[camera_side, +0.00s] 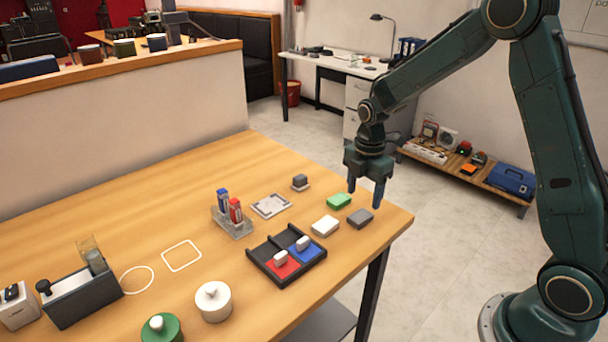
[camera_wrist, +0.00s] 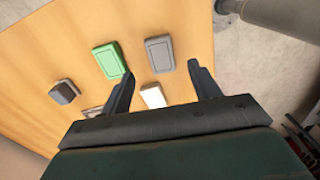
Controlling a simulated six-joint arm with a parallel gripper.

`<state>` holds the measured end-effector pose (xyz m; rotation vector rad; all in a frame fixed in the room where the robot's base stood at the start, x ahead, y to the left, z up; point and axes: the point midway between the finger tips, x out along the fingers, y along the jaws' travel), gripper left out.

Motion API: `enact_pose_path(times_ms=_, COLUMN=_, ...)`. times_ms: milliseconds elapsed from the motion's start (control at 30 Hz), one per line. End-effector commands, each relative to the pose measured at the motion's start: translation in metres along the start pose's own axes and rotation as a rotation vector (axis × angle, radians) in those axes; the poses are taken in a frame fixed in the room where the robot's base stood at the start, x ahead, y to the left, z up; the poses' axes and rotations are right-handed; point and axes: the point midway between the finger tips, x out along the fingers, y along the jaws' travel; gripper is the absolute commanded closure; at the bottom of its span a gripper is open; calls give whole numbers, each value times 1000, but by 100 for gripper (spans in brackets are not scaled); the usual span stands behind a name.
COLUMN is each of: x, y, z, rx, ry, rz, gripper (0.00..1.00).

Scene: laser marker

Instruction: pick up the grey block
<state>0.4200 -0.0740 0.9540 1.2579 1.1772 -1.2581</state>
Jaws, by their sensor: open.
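The grey block (camera_side: 360,218) lies flat on the wooden table near its right corner, beside a white block (camera_side: 325,225) and a green block (camera_side: 338,201). My gripper (camera_side: 364,197) is open and empty, above the table close to the grey and green blocks. In the wrist view the grey block (camera_wrist: 159,54) lies beyond my gripper (camera_wrist: 160,85), roughly between the lines of its two fingers. The green block (camera_wrist: 110,60) is to its left, and the white block (camera_wrist: 153,96) shows between the fingers.
A black tray (camera_side: 251,257) with red and blue sections stands left of the blocks. A small dark grey cube (camera_side: 300,181) sits on a light base behind. Further left are a marker holder (camera_side: 232,225) and a white lidded pot (camera_side: 213,302). The table's right edge is close to the grey block.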

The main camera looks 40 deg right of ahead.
Motion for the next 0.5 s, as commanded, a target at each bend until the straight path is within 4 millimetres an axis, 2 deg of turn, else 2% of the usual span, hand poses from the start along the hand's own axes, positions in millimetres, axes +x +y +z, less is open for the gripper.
enact_pose_path(times_ms=500, x=18, y=-1, z=1, rx=0, ry=0, rz=-2, gripper=38)
